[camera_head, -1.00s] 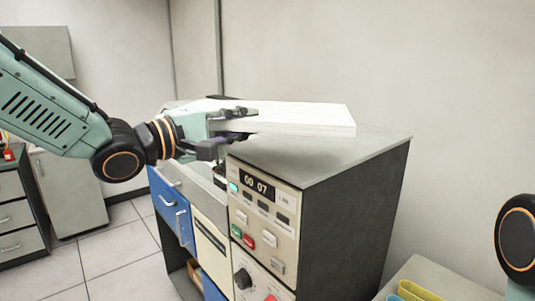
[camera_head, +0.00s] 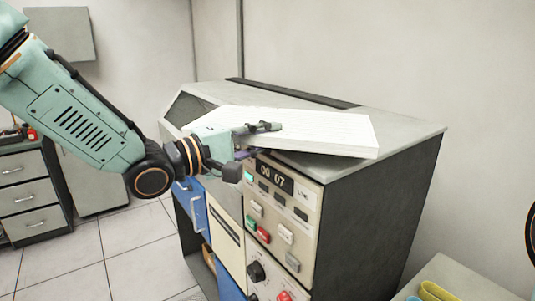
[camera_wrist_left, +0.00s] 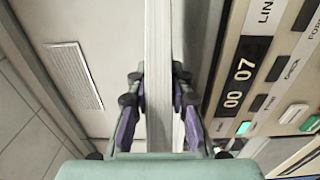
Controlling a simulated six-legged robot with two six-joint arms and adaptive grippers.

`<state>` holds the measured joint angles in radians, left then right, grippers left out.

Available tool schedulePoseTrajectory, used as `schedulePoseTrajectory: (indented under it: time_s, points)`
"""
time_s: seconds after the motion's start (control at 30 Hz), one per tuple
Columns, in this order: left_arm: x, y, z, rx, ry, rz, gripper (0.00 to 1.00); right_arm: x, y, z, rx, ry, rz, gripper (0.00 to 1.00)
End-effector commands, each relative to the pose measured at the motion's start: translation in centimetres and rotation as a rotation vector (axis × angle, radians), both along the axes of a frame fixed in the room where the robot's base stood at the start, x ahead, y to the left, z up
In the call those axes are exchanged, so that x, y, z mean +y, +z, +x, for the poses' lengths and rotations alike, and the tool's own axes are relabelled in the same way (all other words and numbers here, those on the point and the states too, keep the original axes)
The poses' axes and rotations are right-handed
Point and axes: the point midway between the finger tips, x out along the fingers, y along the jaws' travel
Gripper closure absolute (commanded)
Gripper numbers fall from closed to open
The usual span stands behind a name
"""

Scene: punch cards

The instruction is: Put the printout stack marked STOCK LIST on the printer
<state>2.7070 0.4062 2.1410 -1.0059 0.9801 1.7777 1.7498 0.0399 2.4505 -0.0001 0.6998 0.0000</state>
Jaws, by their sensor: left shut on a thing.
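A white printout stack (camera_head: 315,130) is at the top of the printer (camera_head: 385,210), a grey cabinet with a beige control panel. My left gripper (camera_head: 258,140) is shut on the stack's near left edge. The stack lies over the printer's top, close to it; I cannot tell whether it touches all along. In the left wrist view the stack (camera_wrist_left: 158,60) shows edge-on between the two fingers (camera_wrist_left: 160,105), beside the panel with its "00 07" display. No STOCK LIST mark is readable. My right gripper is not in view.
A grey drawer unit (camera_head: 32,195) stands at the far left. A low grey surface with a yellow thing (camera_head: 438,291) is at the lower right. The right end of the printer's top (camera_head: 405,128) is bare. The wall is close behind.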

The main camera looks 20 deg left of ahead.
Motion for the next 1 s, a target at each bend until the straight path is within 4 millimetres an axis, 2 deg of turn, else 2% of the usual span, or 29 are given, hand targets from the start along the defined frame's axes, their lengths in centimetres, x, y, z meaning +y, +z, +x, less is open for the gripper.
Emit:
schedulePoseTrajectory:
  time_s: [0.2,0.3,0.7,0.73,1.0]
  points:
    - [0.1,-2.6,0.2,-0.002,0.001,-0.003,1.00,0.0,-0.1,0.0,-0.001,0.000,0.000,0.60]
    - [0.1,-3.4,0.3,-0.005,0.001,-0.002,1.00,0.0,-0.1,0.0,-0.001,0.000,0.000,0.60]
    - [0.1,-3.8,0.4,-0.005,0.001,-0.002,1.00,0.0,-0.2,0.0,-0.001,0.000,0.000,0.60]
    - [0.0,-3.9,0.4,0.000,0.001,0.000,0.77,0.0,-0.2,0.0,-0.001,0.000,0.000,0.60]
    - [0.0,-3.9,0.4,0.000,0.001,0.000,0.57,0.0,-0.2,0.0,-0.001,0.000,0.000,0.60]
